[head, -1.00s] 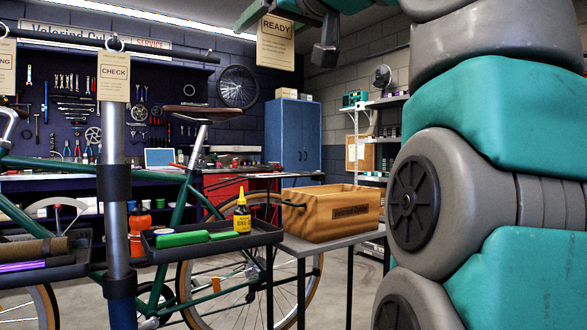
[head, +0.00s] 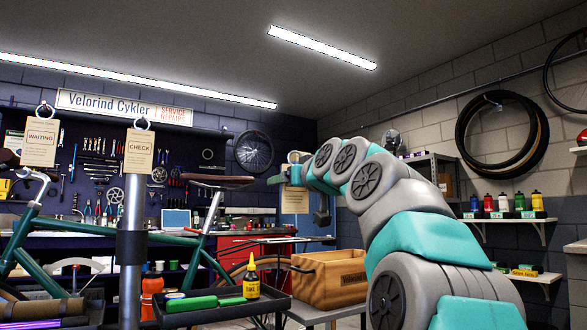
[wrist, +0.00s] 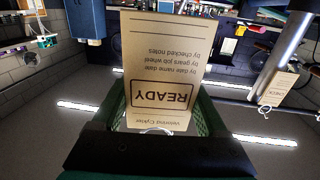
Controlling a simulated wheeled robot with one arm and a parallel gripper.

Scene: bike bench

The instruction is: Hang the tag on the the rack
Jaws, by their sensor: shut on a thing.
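The beige READY tag (wrist: 160,60) fills the middle of the wrist view, its lettering upside down. My gripper (wrist: 160,128) is shut on its ring end, between green jaws. The rack is a dark rail (head: 190,129) on a grey post. A WAITING tag (head: 41,142) and a CHECK tag (head: 139,152) hang from it by rings. The rail's right part carries no tag.
The grey post (head: 133,200) carries a tray (head: 215,312) with a yellow-labelled bottle (head: 251,280) and green tools. A wooden crate (head: 330,280) stands right of it. A green bicycle frame (head: 80,243) is behind. Air between the CHECK tag and my gripper looks clear.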

